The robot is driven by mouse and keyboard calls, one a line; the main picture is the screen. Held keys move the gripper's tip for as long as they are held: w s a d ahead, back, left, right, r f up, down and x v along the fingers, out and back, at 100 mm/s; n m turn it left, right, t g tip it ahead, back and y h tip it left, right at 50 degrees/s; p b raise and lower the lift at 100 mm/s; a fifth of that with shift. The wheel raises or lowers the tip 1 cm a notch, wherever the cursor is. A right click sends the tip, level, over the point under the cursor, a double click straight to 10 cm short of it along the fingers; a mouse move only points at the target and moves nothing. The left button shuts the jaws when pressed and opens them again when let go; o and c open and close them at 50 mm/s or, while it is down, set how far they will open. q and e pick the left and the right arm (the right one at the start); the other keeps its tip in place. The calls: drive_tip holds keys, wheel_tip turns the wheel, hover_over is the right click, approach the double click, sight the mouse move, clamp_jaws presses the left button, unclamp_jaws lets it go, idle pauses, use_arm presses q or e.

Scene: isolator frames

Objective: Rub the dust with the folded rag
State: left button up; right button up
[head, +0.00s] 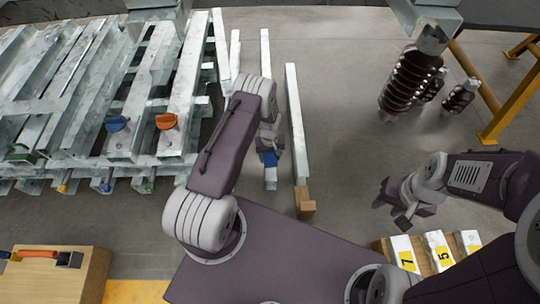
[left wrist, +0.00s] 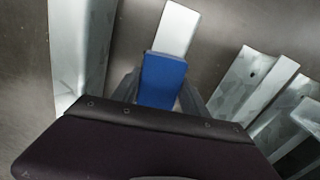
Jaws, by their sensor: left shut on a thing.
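A flat blue piece, which looks like the folded rag (head: 270,158), is held in my left gripper (head: 269,152). In the left wrist view the rag (left wrist: 162,80) sits between the gripper's fingers, over the end of a pale metal strip (left wrist: 179,27). I cannot tell whether the rag touches the strip. No dust can be made out in either view. My right gripper (head: 392,206) is empty, its fingertips apart, above the floor on the right.
Galvanised steel frames (head: 75,100) fill the left, with a blue handle (head: 117,123) and an orange handle (head: 166,121). A long steel bar (head: 295,120) lies right of my left gripper. Brown insulators (head: 408,82) stand at the upper right.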

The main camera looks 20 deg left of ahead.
use_arm(q)
drive_tip(key=shift+s+d, duration=0.15)
drive_tip(key=shift+s, duration=0.25)
wheel_tip(320, 180, up, 3)
drive_tip(key=shift+f+p, duration=0.1)
drive_tip(key=shift+p, duration=0.85)
drive_tip(key=shift+r+p, duration=2.25)
drive_tip(key=shift+r, duration=0.35)
